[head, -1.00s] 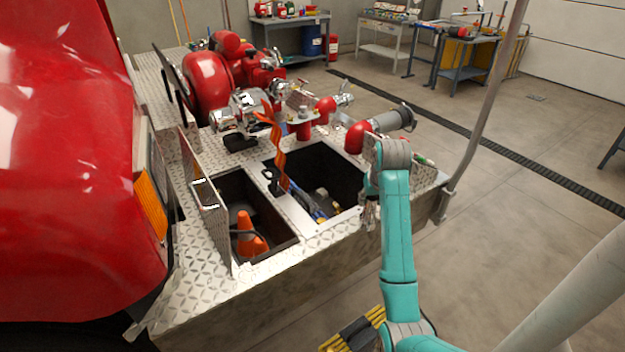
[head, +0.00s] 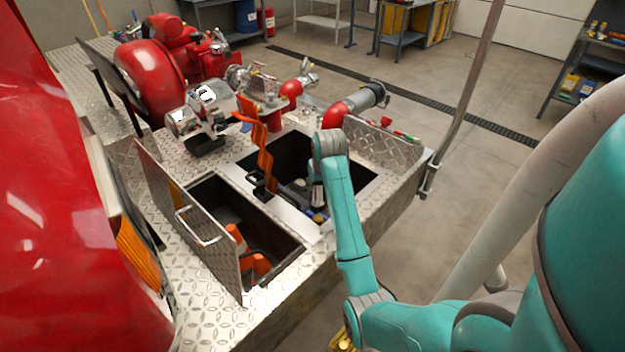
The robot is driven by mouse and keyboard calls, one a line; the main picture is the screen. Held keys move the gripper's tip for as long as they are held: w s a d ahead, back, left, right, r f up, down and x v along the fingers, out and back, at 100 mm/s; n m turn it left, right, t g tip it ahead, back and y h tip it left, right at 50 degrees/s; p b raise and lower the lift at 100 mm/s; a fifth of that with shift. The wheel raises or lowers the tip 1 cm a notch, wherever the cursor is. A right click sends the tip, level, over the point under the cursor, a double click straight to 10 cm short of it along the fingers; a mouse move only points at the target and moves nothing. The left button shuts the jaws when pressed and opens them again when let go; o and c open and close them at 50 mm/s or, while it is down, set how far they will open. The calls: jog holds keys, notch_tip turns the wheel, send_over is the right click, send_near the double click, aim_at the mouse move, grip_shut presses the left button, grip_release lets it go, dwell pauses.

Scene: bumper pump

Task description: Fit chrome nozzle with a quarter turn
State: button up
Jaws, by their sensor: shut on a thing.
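My gripper (head: 316,186) hangs below my wrist, over the open right-hand compartment (head: 368,190) of the tread-plate deck. It is small in the head view and partly hidden by my wrist. It is shut on a pale metallic piece that looks like the chrome nozzle, but its shape is not clear. A red elbow pipe (head: 335,115) with a grey cylindrical end (head: 368,96) stands on the deck behind my wrist. Another red outlet (head: 291,88) with a metal end stands to its left. The nozzle is apart from both.
A chrome fitting (head: 198,113) stands on the deck at the left. An orange strap (head: 262,150) rises between the compartments. The left compartment holds orange cones (head: 240,245) beside a raised lid (head: 190,220). A grey pole (head: 468,90) stands at the deck's right corner.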

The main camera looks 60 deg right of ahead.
aim_at(317, 199)
jog(key=shift+f, duration=2)
jog(key=shift+s+a+f, duration=0.15)
jog(key=shift+f, duration=1.45)
dwell(1.7)
jog(key=m, duration=0.2)
jog(key=m+g+h, duration=0.1)
jog(key=m, duration=0.2)
jog(key=shift+g, duration=0.3)
jog(key=shift+r, duration=0.1)
jog(key=m, duration=0.2)
jog(key=m+g, duration=0.1)
jog(key=m, duration=0.1)
jog(key=shift+g+h, duration=0.3)
jog(key=shift+m, duration=0.6)
